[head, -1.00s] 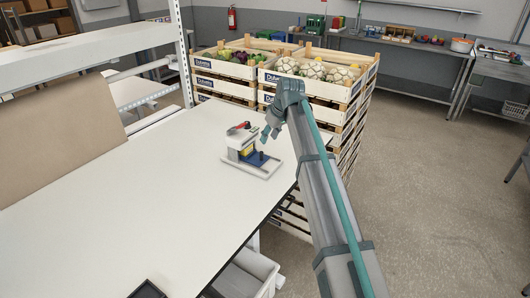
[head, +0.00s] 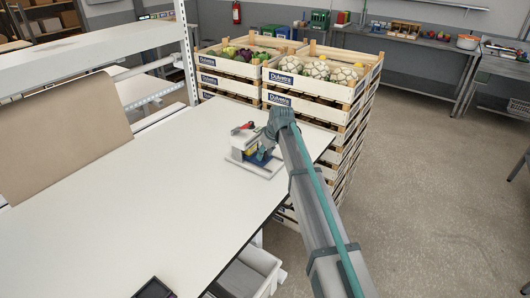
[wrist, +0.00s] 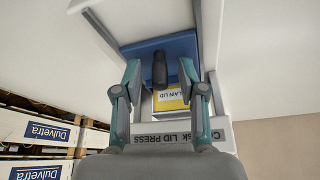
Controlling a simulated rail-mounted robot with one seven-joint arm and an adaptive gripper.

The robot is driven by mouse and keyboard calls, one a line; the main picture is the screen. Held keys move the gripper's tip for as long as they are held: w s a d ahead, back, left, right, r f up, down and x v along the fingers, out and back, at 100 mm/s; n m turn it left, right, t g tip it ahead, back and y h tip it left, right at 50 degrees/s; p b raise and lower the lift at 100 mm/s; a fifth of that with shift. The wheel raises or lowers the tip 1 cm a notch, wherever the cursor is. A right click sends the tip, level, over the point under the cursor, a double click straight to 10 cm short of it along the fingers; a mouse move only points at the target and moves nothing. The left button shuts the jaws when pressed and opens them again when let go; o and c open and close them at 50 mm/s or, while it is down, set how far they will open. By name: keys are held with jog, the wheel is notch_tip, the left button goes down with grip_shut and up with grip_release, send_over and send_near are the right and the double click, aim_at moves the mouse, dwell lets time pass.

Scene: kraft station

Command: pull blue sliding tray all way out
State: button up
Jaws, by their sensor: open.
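A yellow block with a white label (wrist: 171,96) sits beside the knob. My gripper (wrist: 160,72) is open, with one finger on each side of the knob; I cannot tell whether they touch it. In the head view my gripper (head: 264,152) is low at the press and partly covers the blue tray (head: 262,160).
Stacked wooden crates (head: 305,92) of vegetables stand just beyond the table's far edge. The white table (head: 150,215) is clear in front of the press. A grey bin (head: 250,272) is below the table edge.

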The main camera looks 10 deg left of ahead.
jog(key=shift+c, duration=0.3)
grip_shut()
jog(key=s+d, duration=0.1)
jog(key=d, duration=0.2)
jog(key=s+d+b, duration=0.1)
jog(key=d, duration=0.2)
jog(key=s+d+b, duration=0.1)
jog(key=s+d, duration=0.1)
jog(key=d, duration=0.1)
jog(key=shift+d, duration=0.3)
jog(key=shift+o, duration=0.3)
grip_release()
jog(key=shift+d, duration=0.15)
